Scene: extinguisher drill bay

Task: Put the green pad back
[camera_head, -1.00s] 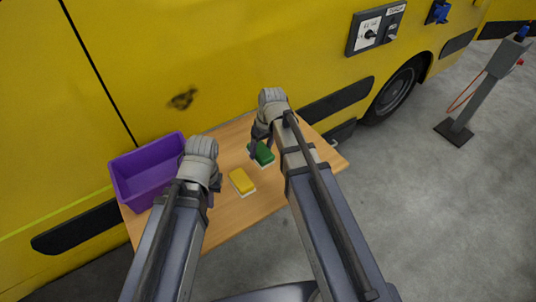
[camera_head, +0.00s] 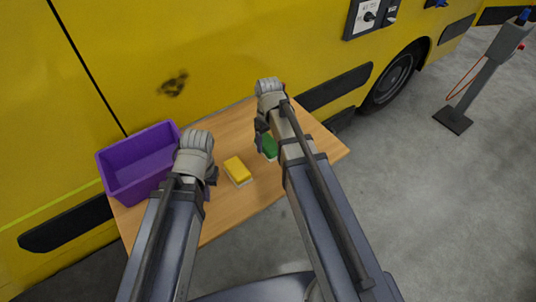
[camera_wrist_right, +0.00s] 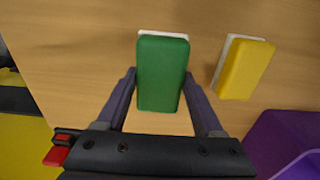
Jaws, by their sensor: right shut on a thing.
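The green pad (camera_head: 270,147) is a green block with a white layer, over the wooden table and partly hidden by my right arm in the head view. In the right wrist view the green pad (camera_wrist_right: 161,75) lies between the two fingers of my right gripper (camera_wrist_right: 160,98), which is shut on it. I cannot tell whether the pad touches the table. My right gripper also shows in the head view (camera_head: 262,143). My left gripper (camera_head: 212,177) is over the table's left part, beside the purple bin; its fingers are mostly hidden, and I see nothing held.
A yellow pad with a white layer (camera_head: 237,169) lies on the wooden table (camera_head: 262,190) between my grippers. A purple open bin (camera_head: 125,182) stands at the table's left. A yellow vehicle (camera_head: 230,50) borders the table's back. The table's front right is clear.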

